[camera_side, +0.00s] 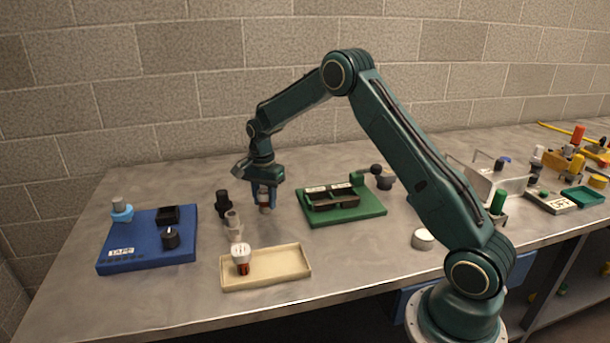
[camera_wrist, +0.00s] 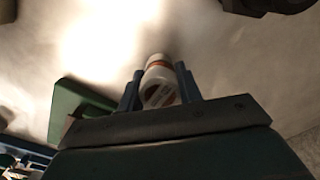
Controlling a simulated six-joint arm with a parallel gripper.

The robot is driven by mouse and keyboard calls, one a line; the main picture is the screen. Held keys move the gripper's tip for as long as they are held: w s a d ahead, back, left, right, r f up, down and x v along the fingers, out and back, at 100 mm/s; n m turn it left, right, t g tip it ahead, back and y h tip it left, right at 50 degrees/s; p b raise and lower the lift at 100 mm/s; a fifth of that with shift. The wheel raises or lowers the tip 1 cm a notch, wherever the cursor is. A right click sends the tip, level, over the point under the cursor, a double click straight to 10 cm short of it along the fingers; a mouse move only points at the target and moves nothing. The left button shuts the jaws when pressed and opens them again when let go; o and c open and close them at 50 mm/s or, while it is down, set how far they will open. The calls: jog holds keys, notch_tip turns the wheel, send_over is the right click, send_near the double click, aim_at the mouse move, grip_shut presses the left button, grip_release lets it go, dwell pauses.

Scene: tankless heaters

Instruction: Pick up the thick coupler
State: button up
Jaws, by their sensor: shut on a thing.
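My gripper (camera_side: 264,198) is shut on a short, pale cylinder with an orange-brown band, which appears to be the thick coupler (camera_wrist: 158,75). The coupler sits between the two blue fingers in the wrist view, with its open end towards the camera. In the side view only the lower end of the coupler (camera_side: 265,208) shows below the fingers. It is at or just above the table; I cannot tell if it touches. The gripper (camera_wrist: 160,92) points down, left of the green board.
A green board (camera_side: 372,209) with a dark part lies right of the gripper. A black fitting (camera_side: 223,203) and a clear-grey fitting (camera_side: 233,222) stand to the left. A cream tray (camera_side: 285,275) with a white-and-red part is in front. A blue board (camera_side: 150,255) lies far left.

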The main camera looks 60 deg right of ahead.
jog(key=shift+r, duration=0.15)
notch_tip(320, 180, up, 20)
dwell(0.7)
jog(key=shift+f, duration=0.2)
dwell(0.4)
jog(key=n, duration=0.8)
send_over(263, 192)
jog(key=s+a, duration=0.2)
jog(key=a, duration=0.2)
notch_tip(263, 192, down, 9)
jog(key=s+a+f+n, duration=0.1)
jog(key=f+n, duration=0.1)
jog(key=s+a+f+n, duration=0.1)
jog(key=s+f+n, duration=0.1)
jog(key=n, duration=0.1)
jog(key=s+a+f+n, duration=0.1)
jog(key=f+n, duration=0.1)
jog(key=f, duration=0.1)
jog(key=shift+s+a+n, duration=0.15)
jog(key=shift+s+n, duration=0.2)
jog(key=shift+n, duration=0.05)
jog(key=shift+s+a+f+n, duration=0.3)
jog(key=shift+s+f+n, duration=0.25)
jog(key=shift+n, duration=0.15)
